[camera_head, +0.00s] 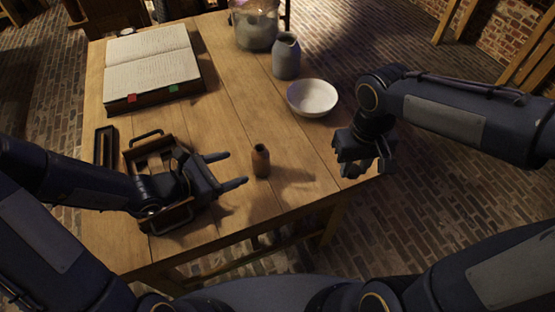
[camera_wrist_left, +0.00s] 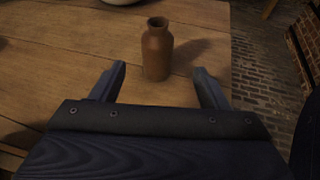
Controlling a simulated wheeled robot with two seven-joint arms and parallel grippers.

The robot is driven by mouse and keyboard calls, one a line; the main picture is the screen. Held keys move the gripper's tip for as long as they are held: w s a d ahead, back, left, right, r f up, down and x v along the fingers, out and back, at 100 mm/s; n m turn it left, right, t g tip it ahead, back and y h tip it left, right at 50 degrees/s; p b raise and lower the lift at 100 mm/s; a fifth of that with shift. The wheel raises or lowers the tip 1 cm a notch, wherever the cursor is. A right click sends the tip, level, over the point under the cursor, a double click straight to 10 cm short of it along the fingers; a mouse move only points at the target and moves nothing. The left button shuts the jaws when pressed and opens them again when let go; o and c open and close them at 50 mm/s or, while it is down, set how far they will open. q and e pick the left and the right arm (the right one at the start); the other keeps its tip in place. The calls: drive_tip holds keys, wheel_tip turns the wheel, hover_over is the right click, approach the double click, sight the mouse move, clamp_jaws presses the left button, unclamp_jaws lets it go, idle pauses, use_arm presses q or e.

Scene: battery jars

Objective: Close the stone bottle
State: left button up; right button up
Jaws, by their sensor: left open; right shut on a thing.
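A small brown bottle (camera_head: 261,161) stands upright near the front of the wooden table. Its narrow mouth looks open and dark, and it also shows in the left wrist view (camera_wrist_left: 157,50). My left gripper (camera_head: 237,169) is open and empty, with its fingers pointing at the bottle from the left. The bottle stands just past the fingertips, lined up with the gap between them in the left wrist view. My right gripper (camera_head: 364,170) is above the table's right edge, to the right of the bottle. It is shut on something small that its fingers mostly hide.
A white bowl (camera_head: 312,98), a grey jar (camera_head: 286,57) and a larger glass jar (camera_head: 255,27) stand toward the back. An open book (camera_head: 152,66) lies at the back left. A wooden box with a handle (camera_head: 147,137) is partly behind my left arm. The table around the bottle is clear.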

sight(253, 162)
use_arm(q)
drive_tip(key=shift+w+d+f+n, duration=0.2)
drive_tip(key=shift+w+f+n, duration=0.05)
drive_tip(key=shift+f+n, duration=0.25)
use_arm(e)
drive_tip(key=shift+d, duration=0.2)
drive_tip(key=shift+s, duration=0.1)
use_arm(q)
drive_tip(key=x, duration=0.5)
drive_tip(key=shift+w+d+f, duration=0.2)
drive_tip(key=shift+d, duration=0.1)
use_arm(e)
drive_tip(key=shift+f, duration=0.25)
use_arm(q)
drive_tip(key=shift+w+d+f+b, duration=0.15)
drive_tip(key=shift+w+d+b, duration=0.15)
drive_tip(key=shift+d, duration=0.05)
drive_tip(key=shift+f+x, duration=0.2)
drive_tip(key=shift+x, duration=2.35)
drive_tip(key=shift+w+a, duration=0.1)
drive_tip(key=shift+a, duration=0.05)
